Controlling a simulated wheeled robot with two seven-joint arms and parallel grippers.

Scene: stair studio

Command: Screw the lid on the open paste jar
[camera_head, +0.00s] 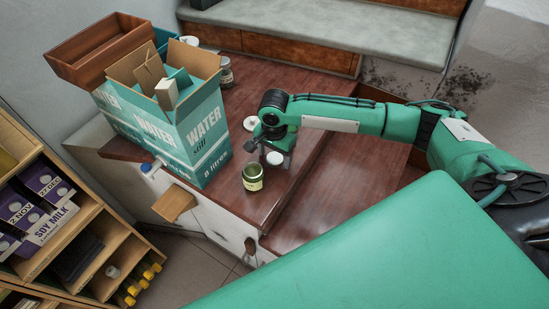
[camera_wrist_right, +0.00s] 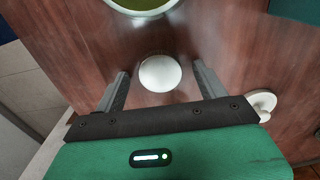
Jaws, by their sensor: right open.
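The open paste jar (camera_head: 253,178) stands upright near the table's front edge, its green mouth showing. Part of its rim and green inside (camera_wrist_right: 140,4) shows at the top of the wrist view. My right gripper (camera_head: 276,156) points down just right of and behind the jar. In the wrist view its fingers are apart, with a white round disc (camera_wrist_right: 160,73), seemingly the lid, lying on the wood between them. A gap shows on both sides, and the fingers do not appear to touch it. My left gripper is not in view.
A second white round piece (camera_head: 251,123) lies behind the gripper. An open water carton (camera_head: 170,125) stands at left, with a wooden tray (camera_head: 105,45) behind it. Another jar (camera_head: 226,72) stands farther back. The brown table (camera_head: 255,88) is bare at back right.

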